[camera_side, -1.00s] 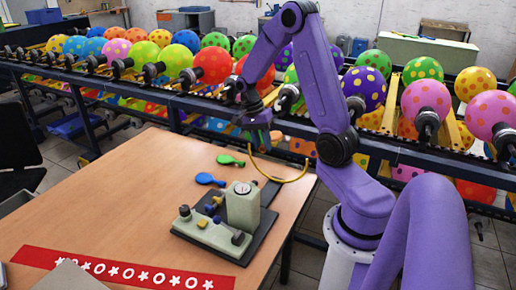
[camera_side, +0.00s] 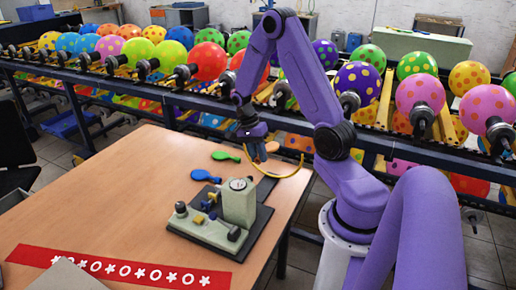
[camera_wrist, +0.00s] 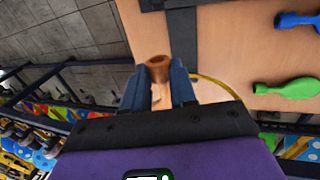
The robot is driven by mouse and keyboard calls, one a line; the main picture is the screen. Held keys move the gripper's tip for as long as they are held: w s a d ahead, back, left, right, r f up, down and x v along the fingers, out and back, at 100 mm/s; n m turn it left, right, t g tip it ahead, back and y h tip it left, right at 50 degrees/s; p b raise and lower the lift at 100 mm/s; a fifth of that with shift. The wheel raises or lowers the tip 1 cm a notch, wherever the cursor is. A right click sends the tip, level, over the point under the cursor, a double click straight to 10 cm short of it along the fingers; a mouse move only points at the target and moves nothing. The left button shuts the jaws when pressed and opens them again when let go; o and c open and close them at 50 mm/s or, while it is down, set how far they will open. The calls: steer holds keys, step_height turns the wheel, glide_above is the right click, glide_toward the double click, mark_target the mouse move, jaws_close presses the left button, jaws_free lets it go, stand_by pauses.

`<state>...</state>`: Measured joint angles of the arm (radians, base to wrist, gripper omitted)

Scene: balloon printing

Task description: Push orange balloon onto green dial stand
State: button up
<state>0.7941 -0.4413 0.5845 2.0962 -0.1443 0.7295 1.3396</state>
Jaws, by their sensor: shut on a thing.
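My gripper (camera_side: 258,152) is above the far right edge of the table, behind the stand. In the wrist view my gripper (camera_wrist: 158,92) is shut on the orange balloon (camera_wrist: 158,72), whose open, flared end sticks out between the blue fingers. In the side view the orange balloon (camera_side: 272,147) shows only as a small patch by the fingers. The green dial stand (camera_side: 239,204) stands upright on a dark base plate, with a round dial (camera_side: 238,184) on top. The balloon is apart from the stand.
A green balloon (camera_side: 224,156) and a blue balloon (camera_side: 205,176) lie flat left of my gripper. A yellow hose (camera_side: 284,174) curves over the table's right edge. Small valves and knobs (camera_side: 209,206) sit beside the stand. A rack of inflated balloons (camera_side: 208,62) stands behind.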

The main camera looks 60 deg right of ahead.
steer(key=shift+a+f, duration=0.1)
steer(key=shift+f, duration=1.75)
steer(key=shift+a+r, duration=0.1)
steer(key=shift+a, duration=1.5)
steer(key=shift+a, duration=0.65)
steer(key=o, duration=0.9)
step_height(320, 180, up, 9)
glide_above(258, 163)
steer(key=w+a, duration=0.3)
steer(key=shift+w, duration=0.15)
